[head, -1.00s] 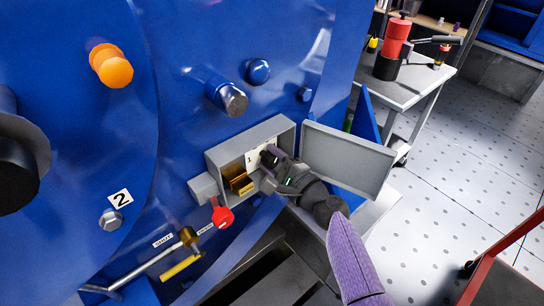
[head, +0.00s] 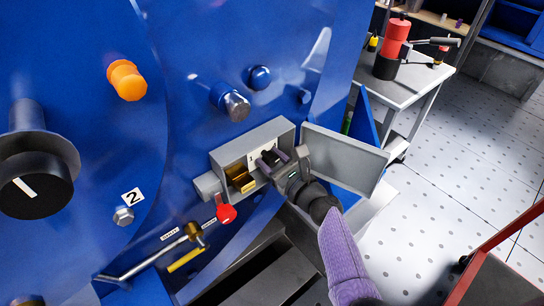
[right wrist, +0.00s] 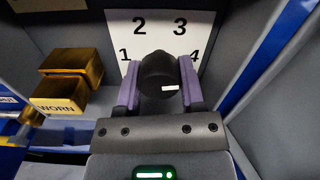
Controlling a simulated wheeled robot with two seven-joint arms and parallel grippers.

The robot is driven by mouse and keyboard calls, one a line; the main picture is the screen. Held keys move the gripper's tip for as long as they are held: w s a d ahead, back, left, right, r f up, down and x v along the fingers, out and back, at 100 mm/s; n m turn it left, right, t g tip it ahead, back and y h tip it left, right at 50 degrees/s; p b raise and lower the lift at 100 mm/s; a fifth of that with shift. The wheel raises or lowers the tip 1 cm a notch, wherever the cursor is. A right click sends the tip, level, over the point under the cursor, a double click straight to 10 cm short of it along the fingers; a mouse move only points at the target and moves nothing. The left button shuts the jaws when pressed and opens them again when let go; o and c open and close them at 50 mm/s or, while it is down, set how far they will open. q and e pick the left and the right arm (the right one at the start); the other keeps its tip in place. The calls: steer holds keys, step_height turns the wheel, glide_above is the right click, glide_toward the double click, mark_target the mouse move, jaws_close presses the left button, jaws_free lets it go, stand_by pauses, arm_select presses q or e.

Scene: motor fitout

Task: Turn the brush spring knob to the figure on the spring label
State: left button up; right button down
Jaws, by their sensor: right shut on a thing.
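The brush spring knob (right wrist: 158,72) is a small black knob in front of a white plate (right wrist: 182,22) with figures 1 to 4, inside the open grey box (head: 222,158). A short white mark shows on the knob's lower right face in the right wrist view; I cannot tell which figure it points at. My right gripper (right wrist: 160,85) is shut on the knob, one purple finger on each side. It also shows in the head view (head: 284,158). A white tag with a 2 (head: 133,197) is on the blue housing; I cannot tell whether it is the spring label. My left gripper is out of view.
Brass blocks (right wrist: 60,92), one marked WORN, sit left of the knob in the box. The box's open door (head: 345,160) is close to my right gripper. A red-handled part (head: 226,213) hangs below. A large black knob (head: 36,185) is at far left.

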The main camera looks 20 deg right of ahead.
steer(key=shift+m, duration=0.7)
steer(key=shift+f+m, duration=0.1)
steer(key=shift+m, duration=0.2)
steer(key=shift+c, duration=1.1)
jaws_free()
steer(key=p+v, duration=0.4)
steer(key=v, duration=0.6)
